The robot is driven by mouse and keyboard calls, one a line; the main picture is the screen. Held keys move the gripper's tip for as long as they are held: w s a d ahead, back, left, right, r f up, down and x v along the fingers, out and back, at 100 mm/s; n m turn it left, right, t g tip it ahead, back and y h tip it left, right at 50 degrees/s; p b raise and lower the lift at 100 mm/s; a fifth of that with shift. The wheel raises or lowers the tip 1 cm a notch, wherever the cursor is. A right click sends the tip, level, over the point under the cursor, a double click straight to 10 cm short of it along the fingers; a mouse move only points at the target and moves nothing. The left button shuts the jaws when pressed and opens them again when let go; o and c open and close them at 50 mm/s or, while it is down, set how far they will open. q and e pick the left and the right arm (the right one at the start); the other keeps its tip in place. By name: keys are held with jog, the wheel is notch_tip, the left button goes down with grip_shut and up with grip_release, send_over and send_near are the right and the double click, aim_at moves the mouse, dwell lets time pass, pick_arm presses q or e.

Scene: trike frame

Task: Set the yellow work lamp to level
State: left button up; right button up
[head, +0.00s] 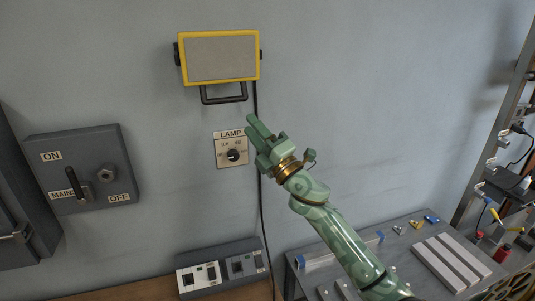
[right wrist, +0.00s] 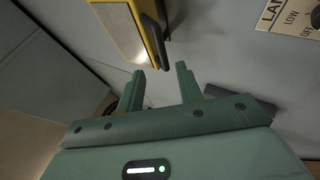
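The yellow work lamp (head: 219,57) is on the wall at the top of the head view, its grey face toward me. A dark bracket handle (head: 224,98) hangs under it. Part of the lamp (right wrist: 122,25) and the dark handle (right wrist: 153,40) show at the top of the right wrist view. My right gripper (head: 251,124) is below and right of the lamp, beside the LAMP dial plate (head: 232,150). In the right wrist view its two fingers (right wrist: 162,84) are apart with nothing between them. It does not touch the lamp. My left gripper is not in view.
A black cable (head: 262,210) runs down the wall behind my right gripper. A MAINS switch box (head: 85,168) is at left. A grey control box (head: 222,270) sits below. A workbench (head: 410,235) with blocks is at lower right. The wall around the lamp is clear.

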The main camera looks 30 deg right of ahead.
jog(key=b+v, duration=0.1)
jog(key=v, duration=0.4)
jog(key=shift+s+f, duration=0.2)
jog(key=shift+f, duration=0.1)
